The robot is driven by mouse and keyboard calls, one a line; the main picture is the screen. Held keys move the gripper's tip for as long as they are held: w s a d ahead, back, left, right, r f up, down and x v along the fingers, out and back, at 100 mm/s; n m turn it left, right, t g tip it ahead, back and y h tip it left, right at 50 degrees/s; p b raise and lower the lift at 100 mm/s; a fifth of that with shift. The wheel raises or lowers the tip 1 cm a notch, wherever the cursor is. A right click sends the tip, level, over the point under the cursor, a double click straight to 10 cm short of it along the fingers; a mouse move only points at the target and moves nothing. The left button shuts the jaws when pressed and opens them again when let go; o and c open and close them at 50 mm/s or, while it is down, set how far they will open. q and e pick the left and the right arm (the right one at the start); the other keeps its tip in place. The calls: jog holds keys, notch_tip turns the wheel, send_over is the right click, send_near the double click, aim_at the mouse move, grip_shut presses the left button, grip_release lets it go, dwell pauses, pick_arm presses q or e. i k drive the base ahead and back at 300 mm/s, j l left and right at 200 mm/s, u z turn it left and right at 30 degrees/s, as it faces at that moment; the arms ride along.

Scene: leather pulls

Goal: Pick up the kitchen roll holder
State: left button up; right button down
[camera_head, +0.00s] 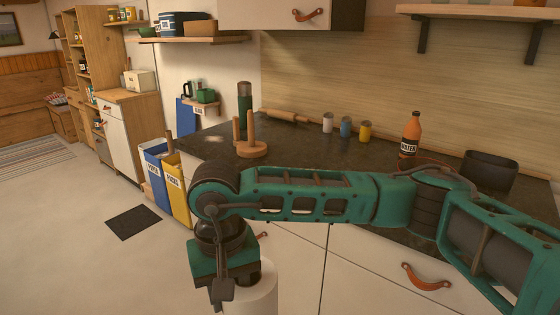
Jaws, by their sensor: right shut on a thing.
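A wooden stand with a round base and upright posts (251,149), which looks like the kitchen roll holder, stands upright at the left end of the dark counter. My right arm reaches in from the right, across the front of the counter, and bends down at its left end. My right gripper (223,290) points down in front of the cabinets, low in the picture and well below the stand. It is shut on a white cylinder (262,292) that looks like a paper roll; its lower part is cut off by the picture edge. My left gripper is not in view.
A dark green bottle-like object (244,98) stands just behind the stand. A rolling pin (284,116), small cans (346,127), an orange bottle (411,134) and a dark pot (488,171) are along the counter. Blue and yellow bins (176,188) stand left of the counter; open floor lies further left.

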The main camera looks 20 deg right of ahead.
aim_at(253, 148)
jog(key=i+z, duration=0.1)
jog(key=z, duration=0.25)
jog(key=i+j+z, duration=0.1)
jog(key=z, duration=0.25)
jog(key=i+j+z, duration=0.1)
jog(key=z, duration=0.3)
jog(key=i+j+z, duration=0.25)
jog(key=j+z, duration=0.25)
jog(key=j, duration=0.25)
jog(key=i+j+z, duration=0.15)
jog(key=j, duration=0.25)
jog(key=j+z, duration=0.15)
jog(key=j, duration=0.2)
jog(key=i+j, duration=0.1)
jog(key=j, duration=0.45)
jog(key=i+j, duration=0.1)
jog(key=j, duration=0.4)
jog(key=i+j+z, duration=0.1)
jog(key=j, duration=0.45)
